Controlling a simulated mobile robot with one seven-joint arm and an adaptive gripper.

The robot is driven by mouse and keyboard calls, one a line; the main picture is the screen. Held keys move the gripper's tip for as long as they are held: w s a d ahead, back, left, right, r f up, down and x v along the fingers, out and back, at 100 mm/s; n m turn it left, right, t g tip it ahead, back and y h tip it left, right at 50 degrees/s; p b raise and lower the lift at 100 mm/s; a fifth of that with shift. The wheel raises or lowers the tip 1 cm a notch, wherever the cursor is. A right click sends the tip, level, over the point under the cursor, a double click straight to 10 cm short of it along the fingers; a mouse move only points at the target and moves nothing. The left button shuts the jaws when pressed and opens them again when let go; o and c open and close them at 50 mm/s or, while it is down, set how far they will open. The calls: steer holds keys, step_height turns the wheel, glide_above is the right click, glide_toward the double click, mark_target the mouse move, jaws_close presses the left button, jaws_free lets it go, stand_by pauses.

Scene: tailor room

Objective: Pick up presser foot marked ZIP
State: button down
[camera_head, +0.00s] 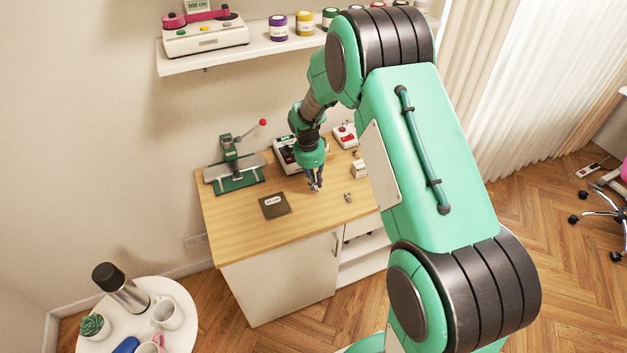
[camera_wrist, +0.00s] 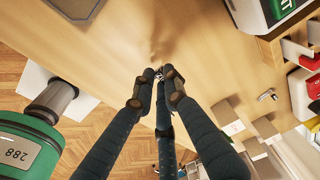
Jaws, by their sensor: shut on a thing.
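My gripper (camera_head: 315,186) is low over the wooden worktop, near its front middle. In the wrist view its fingertips (camera_wrist: 159,75) are closed together on a small shiny metal piece (camera_wrist: 159,72), which looks like a presser foot. The fingers hide most of it, and I cannot read any ZIP mark. Another small metal piece, like a presser foot (camera_head: 348,197), lies on the worktop to the right of my gripper. It also shows in the wrist view (camera_wrist: 267,95), apart from the fingers.
The worktop (camera_head: 235,228) holds a dark labelled mat (camera_head: 274,205), a green press (camera_head: 232,172), a white device (camera_head: 287,155), a red-and-white device (camera_head: 345,135) and small pale boxes (camera_head: 360,169). A shelf (camera_head: 240,56) hangs above. A round white table (camera_head: 180,335) stands front left.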

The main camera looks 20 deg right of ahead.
steer(key=s, duration=0.4)
steer(key=s+a+r+p, duration=0.1)
steer(key=s, duration=0.4)
steer(key=s+a+p, duration=0.1)
steer(key=s, duration=0.3)
steer(key=shift+s+r, duration=0.2)
steer(key=shift+s, duration=0.2)
